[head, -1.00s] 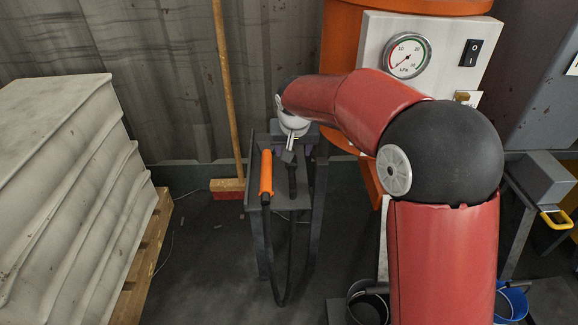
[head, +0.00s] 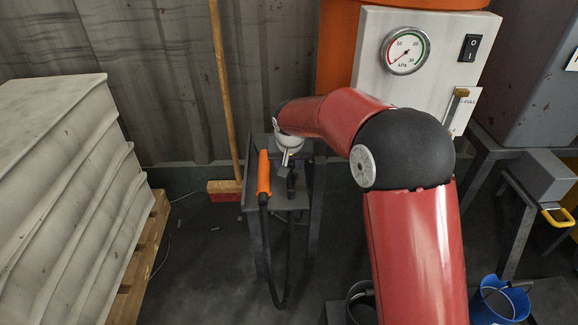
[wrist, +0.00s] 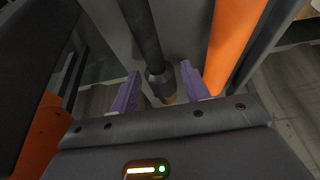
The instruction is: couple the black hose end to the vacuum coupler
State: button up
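The black hose end (head: 291,182) stands on the grey stand, partly hidden by my gripper. In the wrist view the black hose end (wrist: 156,78) has a wider collar and a brass-coloured part below it. My gripper (wrist: 162,88) has its two purple fingers apart, one on each side of the collar; a gap shows on the left, and contact on the right is unclear. In the head view my gripper (head: 286,168) is small and points down over the stand. I cannot make out the vacuum coupler for certain; a brass-coloured fitting (head: 458,94) shows on the white panel.
The grey stand (head: 285,200) also carries an orange handle (head: 264,172) with a hanging black hose, close left of my gripper. A broom (head: 226,100) leans behind. A blue bucket (head: 498,302) stands at the lower right.

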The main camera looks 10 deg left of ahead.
jog(key=c, duration=0.8)
jog(key=shift+r, duration=0.15)
